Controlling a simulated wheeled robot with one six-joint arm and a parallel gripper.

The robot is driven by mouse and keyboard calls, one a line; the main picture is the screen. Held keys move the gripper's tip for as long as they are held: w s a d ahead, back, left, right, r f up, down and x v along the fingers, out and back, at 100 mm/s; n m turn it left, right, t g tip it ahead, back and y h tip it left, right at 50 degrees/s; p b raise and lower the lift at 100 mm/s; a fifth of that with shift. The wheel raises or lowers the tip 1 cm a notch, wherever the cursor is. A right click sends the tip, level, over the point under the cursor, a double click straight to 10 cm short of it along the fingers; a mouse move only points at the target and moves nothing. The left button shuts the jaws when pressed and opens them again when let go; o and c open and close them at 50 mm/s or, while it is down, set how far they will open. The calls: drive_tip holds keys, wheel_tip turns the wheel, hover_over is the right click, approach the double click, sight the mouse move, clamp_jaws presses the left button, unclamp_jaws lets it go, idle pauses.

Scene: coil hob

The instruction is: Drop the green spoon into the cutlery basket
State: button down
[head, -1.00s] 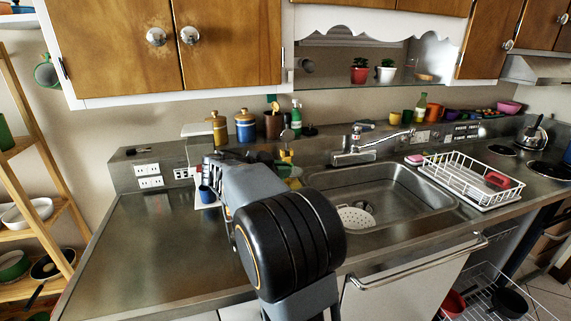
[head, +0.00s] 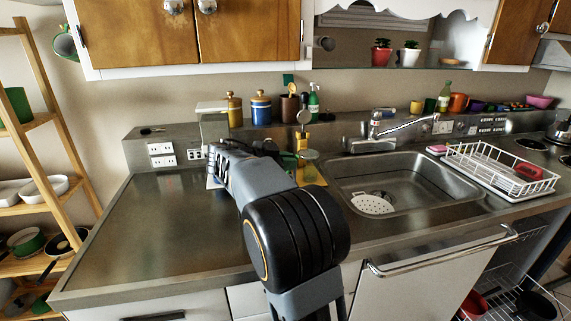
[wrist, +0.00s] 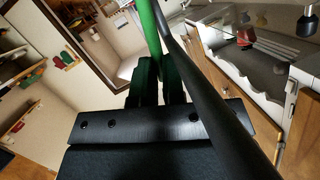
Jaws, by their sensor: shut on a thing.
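In the wrist view, my gripper (wrist: 159,82) is shut on the green spoon (wrist: 148,32). A stretch of its green shaft rises from between the black fingers to the top edge of the picture. The rest of the spoon is cut off or hidden. I cannot pick out the cutlery basket with certainty in either view.
A sink (head: 425,185) with a white strainer (head: 372,204) lies right of my arm. A white wire dish rack (head: 495,168) stands beyond it. Jars (head: 261,108) and bottles line the back ledge. The left counter (head: 150,225) is clear. A wooden shelf (head: 45,150) stands at far left.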

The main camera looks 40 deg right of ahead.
drive_tip(key=shift+f, duration=0.4)
drive_tip(key=c, duration=1.1)
unclamp_jaws()
drive_tip(key=shift+a, duration=0.1)
drive_tip(key=v, duration=1.3)
drive_tip(key=shift+a+r, duration=0.35)
